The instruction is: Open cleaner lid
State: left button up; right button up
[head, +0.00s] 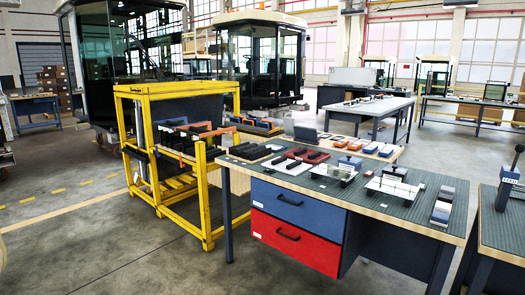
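I cannot pick out a cleaner or its lid for certain in the head view. A workbench (300,182) with a grey-green top carries small parts and holders, too small to identify. Among them are a grey block on a plate (349,167), a white plate with a metal fixture (395,187) and a stack of small blocks (443,205). A yellow trolley (205,195) with dark and orange parts stands left of the bench. Neither of my grippers is in view.
The workbench has a blue drawer (297,203) and a red drawer (290,243), both shut. Another bench (500,232) with a black device (512,178) stands at the right edge. Glazed cabs (262,62) stand behind. The floor (90,240) at front left is clear.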

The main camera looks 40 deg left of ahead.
aim_at(349, 160)
jog(key=u, duration=0.9)
jog(key=i, duration=0.8)
jog(key=u, duration=1.45)
jog(key=i, duration=1.5)
jog(key=z, duration=0.7)
jog(key=i, duration=1.4)
jog(key=z, duration=2.9)
